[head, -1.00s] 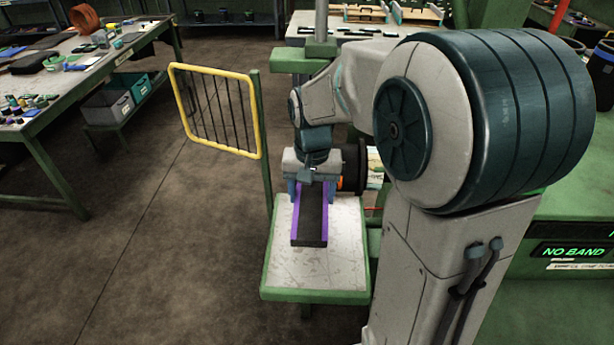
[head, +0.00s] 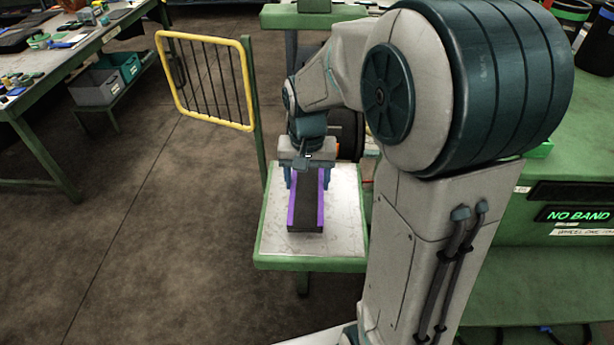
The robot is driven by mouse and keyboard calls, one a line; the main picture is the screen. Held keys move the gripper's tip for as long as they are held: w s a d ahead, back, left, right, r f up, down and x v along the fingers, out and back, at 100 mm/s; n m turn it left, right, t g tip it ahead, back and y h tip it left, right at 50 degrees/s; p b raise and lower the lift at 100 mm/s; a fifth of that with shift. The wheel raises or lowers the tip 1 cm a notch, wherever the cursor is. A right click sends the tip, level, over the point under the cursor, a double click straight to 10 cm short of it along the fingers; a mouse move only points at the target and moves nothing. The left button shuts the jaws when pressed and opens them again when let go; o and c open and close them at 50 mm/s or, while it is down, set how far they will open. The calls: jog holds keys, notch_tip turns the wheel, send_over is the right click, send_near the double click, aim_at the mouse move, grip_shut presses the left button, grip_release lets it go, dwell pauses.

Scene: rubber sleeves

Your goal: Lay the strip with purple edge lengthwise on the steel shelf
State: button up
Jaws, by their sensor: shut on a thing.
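The strip with purple edge (head: 306,203) is a dark band with purple along its long sides. It lies over the steel shelf, its length running from my gripper toward the near edge. The steel shelf (head: 345,215) is a scuffed pale plate in a green frame. My gripper (head: 305,180) is at the far end of the strip, its two blue fingers on either side, shut on it. Whether the strip rests fully on the plate cannot be told. The far part of the shelf is hidden behind my gripper.
A yellow-framed barred gate (head: 207,82) on a green post stands left of the shelf. A workbench (head: 70,50) with small parts is at the far left. A green machine with a "NO BAND" display (head: 577,214) is at the right. The floor left of the shelf is clear.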

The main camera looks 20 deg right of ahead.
aim_at(314, 204)
jog(key=shift+f, duration=0.1)
dwell(0.3)
jog(key=shift+s+d+f+b, duration=0.1)
jog(key=shift+d+f+b, duration=0.15)
jog(key=shift+f+b, duration=0.4)
jog(key=shift+s+d+f+b, duration=0.1)
jog(key=shift+d+f+b, duration=0.1)
jog(key=shift+f+b, duration=0.5)
jog(key=shift+s+d+f+b, duration=0.1)
jog(key=shift+d+f+b, duration=0.15)
jog(key=shift+f+b, duration=0.4)
jog(key=shift+f, duration=0.15)
jog(key=o, duration=1.1)
jog(key=shift+c, duration=0.2)
notch_tip(314, 204, up, 14)
jog(key=s+f+n+t, duration=0.1)
jog(key=s+f, duration=0.1)
jog(key=s, duration=0.2)
jog(key=s+f+n+t, duration=0.1)
jog(key=s+f, duration=0.2)
jog(key=s, duration=0.2)
jog(key=s+f+n+t, duration=0.1)
jog(key=s+f, duration=0.1)
jog(key=s, duration=0.2)
jog(key=shift+s+a+f+n, duration=0.3)
jog(key=shift+s+a+f, duration=0.05)
jog(key=shift+s+a, duration=0.05)
